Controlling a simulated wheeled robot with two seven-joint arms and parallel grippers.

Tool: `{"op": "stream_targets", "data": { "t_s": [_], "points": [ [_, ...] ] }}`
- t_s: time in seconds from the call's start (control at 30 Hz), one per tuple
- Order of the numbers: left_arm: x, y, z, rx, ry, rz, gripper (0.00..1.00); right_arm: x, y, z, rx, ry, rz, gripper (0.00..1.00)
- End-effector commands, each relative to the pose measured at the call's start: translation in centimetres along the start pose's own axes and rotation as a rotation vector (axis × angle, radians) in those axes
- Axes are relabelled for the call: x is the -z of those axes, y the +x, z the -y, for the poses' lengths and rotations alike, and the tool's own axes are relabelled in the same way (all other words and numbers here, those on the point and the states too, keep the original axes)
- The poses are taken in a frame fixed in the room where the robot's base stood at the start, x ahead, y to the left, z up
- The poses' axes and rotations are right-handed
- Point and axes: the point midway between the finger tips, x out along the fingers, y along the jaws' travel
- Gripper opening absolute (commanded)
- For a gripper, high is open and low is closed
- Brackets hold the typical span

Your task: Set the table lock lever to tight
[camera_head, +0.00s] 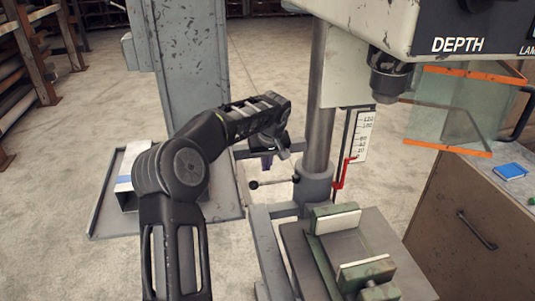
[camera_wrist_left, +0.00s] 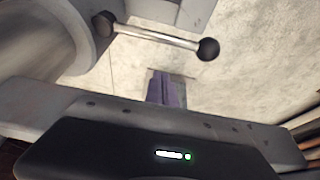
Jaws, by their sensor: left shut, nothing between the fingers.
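The table lock lever (camera_head: 274,182) is a thin metal bar with a black ball at each end, at the collar (camera_head: 314,188) on the drill press column. In the left wrist view the lever (camera_wrist_left: 155,36) runs across the top, its left ball by the round collar. I cannot tell whether it is at tight. My left gripper (camera_head: 267,165) hangs just behind and above the lever in the head view, partly hidden by its wrist. Its purple fingers (camera_wrist_left: 167,88) are shut and empty, apart from the lever. My right gripper is out of view.
The drill press column (camera_head: 318,100) stands right of my left gripper. A red pointer (camera_head: 342,178) and a scale (camera_head: 360,135) are beside it. A green vise (camera_head: 337,219) sits on the table in front. A grey pillar (camera_head: 183,65) stands behind my arm.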

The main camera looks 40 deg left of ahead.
Motion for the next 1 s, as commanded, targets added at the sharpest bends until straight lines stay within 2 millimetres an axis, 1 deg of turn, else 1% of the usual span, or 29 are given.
{"op": "stream_targets", "data": {
  "t_s": [0.03, 0.1, 0.2, 0.3, 0.67, 1.0],
  "points": [
    [-0.9, -0.5, 0.0, -0.001, 0.004, -0.002, 0.00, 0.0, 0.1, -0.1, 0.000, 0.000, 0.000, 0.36],
    [-1.9, -0.7, 0.0, -0.001, 0.003, -0.003, 0.00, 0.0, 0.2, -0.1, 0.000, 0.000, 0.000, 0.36],
    [-2.9, -0.9, 0.0, -0.001, 0.003, -0.002, 0.00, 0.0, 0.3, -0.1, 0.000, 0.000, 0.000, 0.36],
    [-3.5, -0.9, 0.0, 0.000, 0.001, -0.002, 0.00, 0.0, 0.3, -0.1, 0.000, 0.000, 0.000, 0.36],
    [-3.7, -1.0, -0.1, -0.001, 0.002, -0.002, 0.00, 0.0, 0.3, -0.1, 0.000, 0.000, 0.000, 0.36],
    [-3.3, -0.9, -0.3, 0.008, -0.024, -0.002, 0.00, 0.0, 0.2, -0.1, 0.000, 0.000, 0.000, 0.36]
  ]
}}
